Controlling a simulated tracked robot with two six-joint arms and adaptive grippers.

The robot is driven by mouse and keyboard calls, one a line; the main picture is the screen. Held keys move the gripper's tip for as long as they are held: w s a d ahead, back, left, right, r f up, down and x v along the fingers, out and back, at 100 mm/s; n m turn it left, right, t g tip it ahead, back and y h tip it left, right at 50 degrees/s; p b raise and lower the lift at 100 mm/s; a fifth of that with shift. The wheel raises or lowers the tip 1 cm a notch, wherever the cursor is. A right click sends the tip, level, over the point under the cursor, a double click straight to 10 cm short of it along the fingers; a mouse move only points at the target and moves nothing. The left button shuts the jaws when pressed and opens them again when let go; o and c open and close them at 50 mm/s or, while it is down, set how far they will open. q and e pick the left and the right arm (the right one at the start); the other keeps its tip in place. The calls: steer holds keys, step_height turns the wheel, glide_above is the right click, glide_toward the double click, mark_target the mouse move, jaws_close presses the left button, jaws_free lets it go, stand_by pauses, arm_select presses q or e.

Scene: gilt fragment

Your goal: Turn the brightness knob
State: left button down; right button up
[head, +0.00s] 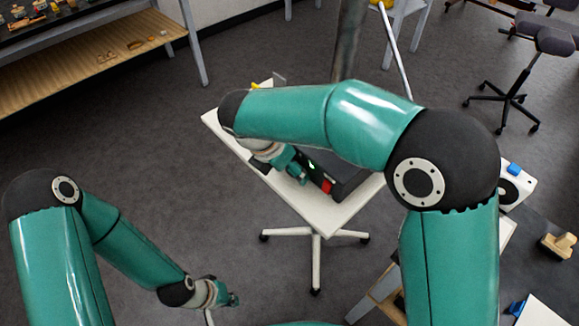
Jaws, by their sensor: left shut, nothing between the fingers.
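A dark box-shaped device (349,181) sits on a white table (318,212). A small green light (312,164) and a red part (327,186) show on its near side. I cannot make out the brightness knob; my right arm covers much of the device. My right gripper (299,173) is at the device's left front side, over the table. Its fingers are too small to tell open from shut, and I cannot tell whether it touches anything. My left gripper (234,299) is shut and empty, low at the bottom, away from the table.
The white table stands on a wheeled star base (316,250). A wooden-shelved bench (90,65) is at upper left. A dark stool (521,75) is at upper right. A wooden stamp-like object (557,246) lies at right. Grey floor is clear on the left.

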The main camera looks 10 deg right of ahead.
steer(key=c, duration=1.1)
steer(key=shift+f+b, duration=0.15)
steer(key=shift+b, duration=0.35)
steer(key=shift+c, duration=0.2)
steer(key=t+y+b, duration=0.1)
steer(key=t+b, duration=0.1)
steer(key=b, duration=0.2)
steer(key=m+t+y+b, duration=0.1)
steer(key=t+b, duration=0.1)
steer(key=b, duration=0.3)
steer(key=shift+s+d+f+y+b, duration=0.15)
steer(key=shift+s+y+b, duration=0.05)
steer(key=shift+y+b, duration=0.1)
steer(key=shift+r+t, duration=0.3)
steer(key=o, duration=1.1)
